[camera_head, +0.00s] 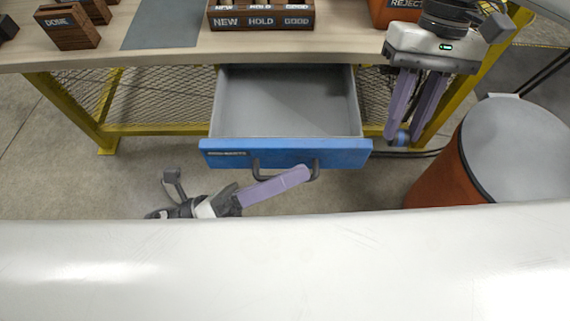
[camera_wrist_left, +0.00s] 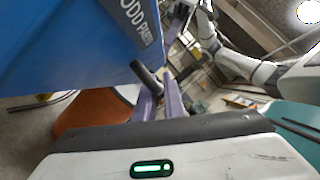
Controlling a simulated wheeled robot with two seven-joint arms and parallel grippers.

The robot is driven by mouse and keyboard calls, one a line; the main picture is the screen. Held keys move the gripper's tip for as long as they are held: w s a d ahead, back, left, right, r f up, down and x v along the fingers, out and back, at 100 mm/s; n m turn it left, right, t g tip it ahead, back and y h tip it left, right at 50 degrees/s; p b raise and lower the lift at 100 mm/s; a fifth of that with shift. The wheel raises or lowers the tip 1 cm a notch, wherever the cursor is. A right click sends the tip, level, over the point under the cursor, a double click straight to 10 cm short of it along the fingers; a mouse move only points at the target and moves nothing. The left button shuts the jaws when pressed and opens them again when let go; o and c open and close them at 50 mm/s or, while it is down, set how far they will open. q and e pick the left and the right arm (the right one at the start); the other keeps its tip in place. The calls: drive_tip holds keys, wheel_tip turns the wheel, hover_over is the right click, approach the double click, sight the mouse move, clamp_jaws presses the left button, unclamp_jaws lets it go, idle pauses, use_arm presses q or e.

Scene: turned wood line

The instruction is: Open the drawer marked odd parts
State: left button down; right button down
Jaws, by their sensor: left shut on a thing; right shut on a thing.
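The drawer (camera_head: 300,151) under the bench stands pulled well out, and its grey inside looks empty. Its blue front also shows in the left wrist view (camera_wrist_left: 75,45), with the label ODD PARTS (camera_wrist_left: 142,20). A dark bar handle (camera_head: 256,168) is on the front. My left gripper (camera_head: 303,174) is shut on the handle (camera_wrist_left: 147,78), its lilac fingers reaching it from the left and below. My right gripper (camera_head: 403,128) points down right of the drawer, at the bench's front edge. It is shut on a small blue rounded thing (camera_head: 402,139), partly hidden by the fingers.
On the bench (camera_head: 330,45) stand a wooden DONE box (camera_head: 66,28), a grey mat (camera_head: 163,22), a NEW/HOLD/GOOD tray (camera_head: 262,22) and an orange REJECT bin (camera_head: 386,14). A grey-topped orange drum (camera_head: 515,145) stands on the floor at right.

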use_arm(q)
drive_tip(key=c, duration=2.1)
unclamp_jaws()
